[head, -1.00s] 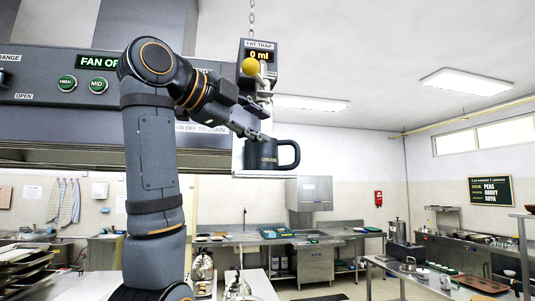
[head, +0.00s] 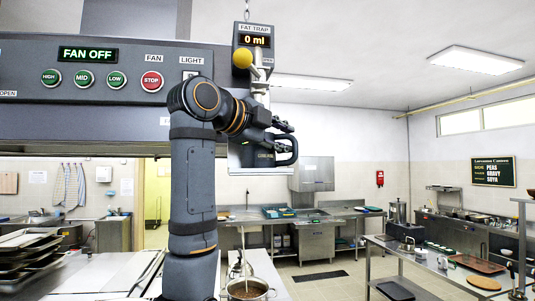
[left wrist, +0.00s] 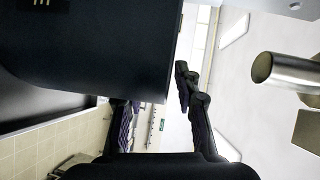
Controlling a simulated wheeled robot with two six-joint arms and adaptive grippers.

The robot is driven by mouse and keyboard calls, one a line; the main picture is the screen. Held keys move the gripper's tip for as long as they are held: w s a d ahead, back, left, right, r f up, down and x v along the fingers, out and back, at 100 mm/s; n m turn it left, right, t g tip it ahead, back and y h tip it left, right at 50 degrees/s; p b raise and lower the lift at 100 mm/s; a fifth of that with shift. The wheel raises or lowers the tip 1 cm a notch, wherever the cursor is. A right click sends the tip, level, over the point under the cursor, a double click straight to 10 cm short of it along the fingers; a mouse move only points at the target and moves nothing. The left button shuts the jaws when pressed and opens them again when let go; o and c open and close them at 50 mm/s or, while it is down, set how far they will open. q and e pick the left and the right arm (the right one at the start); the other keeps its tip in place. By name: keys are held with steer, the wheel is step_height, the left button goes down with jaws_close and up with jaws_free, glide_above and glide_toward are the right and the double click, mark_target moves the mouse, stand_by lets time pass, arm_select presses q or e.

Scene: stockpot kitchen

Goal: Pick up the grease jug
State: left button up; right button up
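The grease jug (head: 264,157) is dark, with a label on its side and a loop handle (head: 292,150) to the right. It is upright below the yellow-knobbed fat trap box (head: 252,42). My left gripper (head: 284,131) is at the jug's upper right near the handle, and the wrist hides part of the jug. In the left wrist view, a large dark body, likely the jug (left wrist: 90,60), fills the upper left. The left gripper's fingers (left wrist: 158,108) are apart there, with nothing visible held between them. My right gripper is out of view.
A grey hood panel (head: 110,85) with fan buttons stands left of my arm. A pot (head: 248,289) with a ladle is below. A metal cylinder (left wrist: 275,68) shows at right in the left wrist view. Open air lies right of the jug.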

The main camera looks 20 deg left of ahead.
arm_select(q)
steer(key=shift+a, duration=0.1)
jaws_close()
steer(key=shift+r, duration=0.1)
